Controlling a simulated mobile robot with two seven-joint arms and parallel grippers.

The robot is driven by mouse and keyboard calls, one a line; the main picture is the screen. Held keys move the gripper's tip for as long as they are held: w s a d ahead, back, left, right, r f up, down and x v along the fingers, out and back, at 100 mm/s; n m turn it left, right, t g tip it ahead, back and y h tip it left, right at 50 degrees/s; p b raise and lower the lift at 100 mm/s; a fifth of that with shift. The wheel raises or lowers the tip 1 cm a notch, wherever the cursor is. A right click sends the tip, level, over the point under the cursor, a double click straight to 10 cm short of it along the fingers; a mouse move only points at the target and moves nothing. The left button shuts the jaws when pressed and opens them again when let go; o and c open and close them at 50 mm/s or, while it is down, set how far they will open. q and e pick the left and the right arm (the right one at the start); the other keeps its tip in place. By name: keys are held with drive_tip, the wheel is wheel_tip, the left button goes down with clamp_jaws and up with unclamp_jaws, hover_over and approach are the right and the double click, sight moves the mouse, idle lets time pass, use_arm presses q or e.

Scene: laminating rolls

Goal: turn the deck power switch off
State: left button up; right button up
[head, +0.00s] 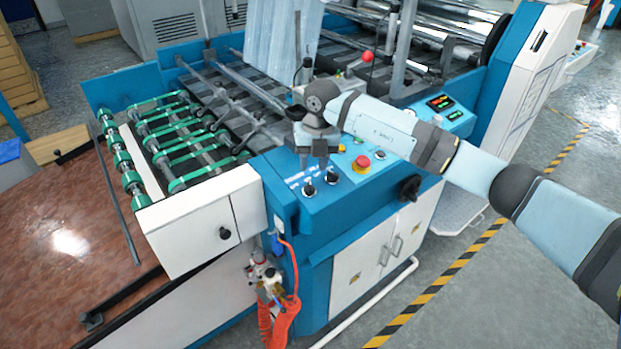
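The blue control panel (290,176) of the machine carries two black rotary switches, one on the left (309,190) and one on the right (332,178). Their labels are too small to read, so I cannot tell which is the deck power switch or how either is set. My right gripper (314,166) points down just above and behind these switches, apart from them as far as I can see. Its two fingertips show apart with nothing between them. My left gripper is not in view.
A red emergency button (361,164) on a yellow base sits right of the switches, below my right arm. Green-belted rollers (180,150) lie to the left. Orange coiled hose (278,320) hangs below.

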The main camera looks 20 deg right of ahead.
sight(310, 182)
drive_tip(key=f, duration=0.5)
drive_tip(key=shift+a+f, duration=0.3)
drive_tip(key=shift+a, duration=0.05)
clamp_jaws()
